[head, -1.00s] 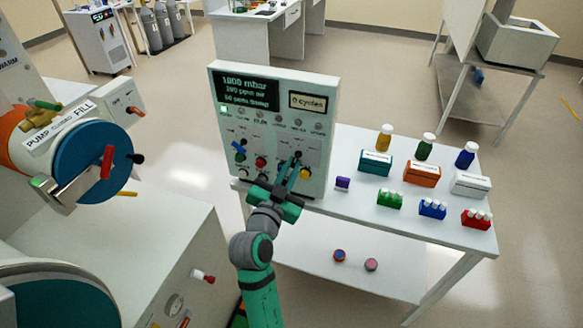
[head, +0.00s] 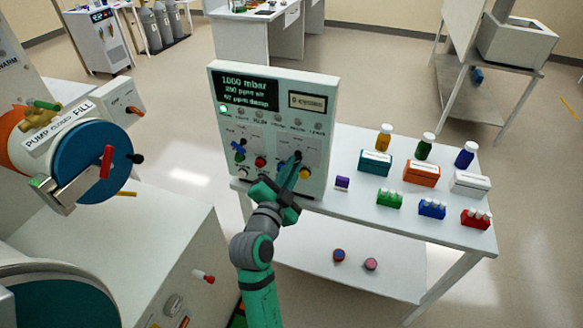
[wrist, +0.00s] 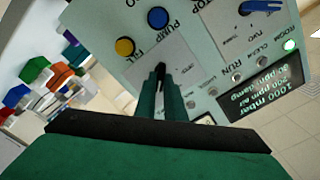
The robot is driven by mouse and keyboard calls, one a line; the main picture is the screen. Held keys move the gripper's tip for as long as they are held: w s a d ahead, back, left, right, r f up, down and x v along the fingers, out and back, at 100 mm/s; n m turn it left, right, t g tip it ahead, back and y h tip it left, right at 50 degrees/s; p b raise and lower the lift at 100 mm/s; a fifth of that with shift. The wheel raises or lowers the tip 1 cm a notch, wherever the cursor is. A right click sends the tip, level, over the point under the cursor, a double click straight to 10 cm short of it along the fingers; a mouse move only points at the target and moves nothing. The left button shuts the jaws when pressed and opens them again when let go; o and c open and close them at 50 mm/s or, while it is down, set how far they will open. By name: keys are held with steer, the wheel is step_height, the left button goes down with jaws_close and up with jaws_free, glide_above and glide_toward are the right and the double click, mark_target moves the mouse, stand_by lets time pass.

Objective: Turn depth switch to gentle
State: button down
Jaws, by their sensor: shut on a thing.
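A grey-white control panel (head: 318,120) stands upright on the table's left end. A small black switch (head: 298,155) sits on its lower right face, and its dark tip (wrist: 161,68) shows in the wrist view. My gripper (head: 290,172) reaches up to the panel and is shut on this switch. In the wrist view, my green fingers (wrist: 160,95) are close together around it and hide most of it. The switch's position labels are too small to read. A second, blue switch (head: 239,149) is further left, and it shows at the wrist view's top right (wrist: 260,7).
Bottles, boxes and vial racks stand on the table (head: 360,215) to the right. A blue round door (head: 90,165) with a red handle is at left.

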steer(key=shift+m, duration=0.8)
steer(key=c, duration=1.8)
jaws_free()
steer(key=shift+c, duration=0.2)
steer(key=v, duration=1.1)
